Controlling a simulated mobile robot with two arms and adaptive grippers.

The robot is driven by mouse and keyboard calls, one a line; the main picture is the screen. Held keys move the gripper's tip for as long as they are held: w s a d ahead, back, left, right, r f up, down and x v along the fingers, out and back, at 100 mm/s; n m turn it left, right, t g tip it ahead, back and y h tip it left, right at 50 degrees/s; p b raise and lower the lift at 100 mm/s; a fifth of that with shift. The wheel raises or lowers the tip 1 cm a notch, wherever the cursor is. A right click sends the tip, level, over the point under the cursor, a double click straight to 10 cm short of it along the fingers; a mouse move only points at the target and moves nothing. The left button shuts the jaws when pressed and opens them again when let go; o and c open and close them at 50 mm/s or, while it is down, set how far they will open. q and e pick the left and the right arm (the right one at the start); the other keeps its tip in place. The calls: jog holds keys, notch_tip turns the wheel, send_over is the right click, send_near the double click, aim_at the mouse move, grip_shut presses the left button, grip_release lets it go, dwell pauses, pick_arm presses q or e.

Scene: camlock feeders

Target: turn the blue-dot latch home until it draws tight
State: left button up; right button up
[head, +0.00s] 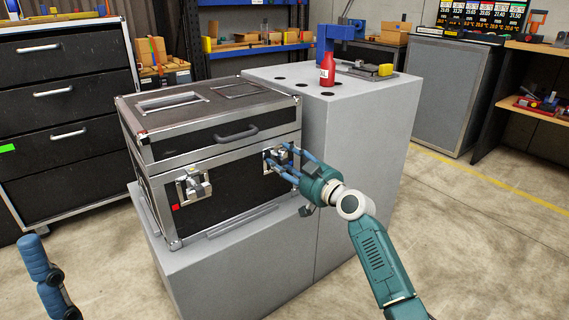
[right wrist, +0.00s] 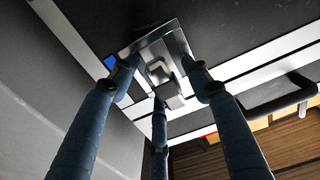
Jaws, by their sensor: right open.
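A black case (head: 214,158) with silver edges stands on a grey plinth. Its right latch (head: 272,155) sits on the front face, partly hidden by my fingers; in the right wrist view the latch (right wrist: 160,72) is a square metal plate with a raised turning piece, and a blue mark (right wrist: 110,62) lies beside it. My right gripper (head: 283,162) is open, its fingers spread around the latch's turning piece; I cannot tell whether they touch it. Part of my left gripper (head: 48,280) shows at the lower left, away from the case; its fingertips are unclear.
The case's left latch (head: 194,184) has a red dot (head: 175,207). A handle (head: 236,133) is on the front. A red bottle (head: 327,70) and a blue fixture (head: 335,38) stand on the taller grey block (head: 365,130). A drawer cabinet (head: 62,120) is at left.

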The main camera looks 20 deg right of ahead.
jog(key=shift+c, duration=0.2)
jog(key=c, duration=1.1)
